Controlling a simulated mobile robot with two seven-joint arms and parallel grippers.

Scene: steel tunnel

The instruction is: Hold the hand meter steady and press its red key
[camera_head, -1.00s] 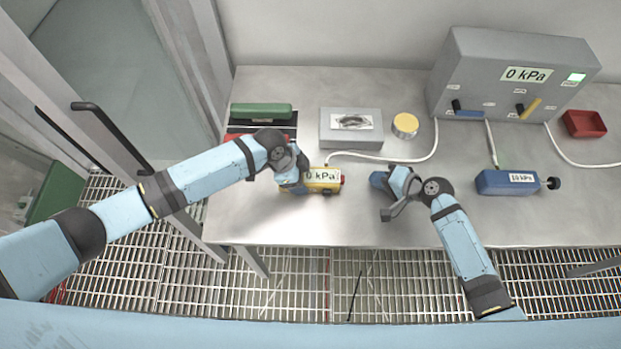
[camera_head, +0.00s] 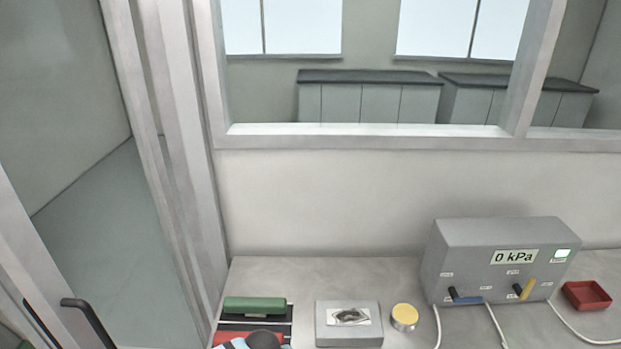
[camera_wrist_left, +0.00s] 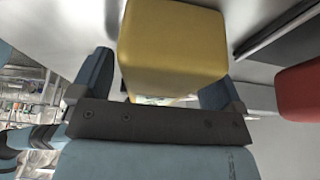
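In the left wrist view the yellow hand meter (camera_wrist_left: 175,50) stands between the two fingers of my left gripper (camera_wrist_left: 160,82). The fingers are apart; a narrow gap shows beside the left finger, and the right finger looks close to or against the meter. In the head view only a bit of my left arm shows at the bottom edge, by the rack; the meter is below the picture. The red key and the meter's display cannot be made out. My right gripper is in neither view now.
Hoses run from the console. A red block (camera_wrist_left: 300,90) is right in the wrist view.

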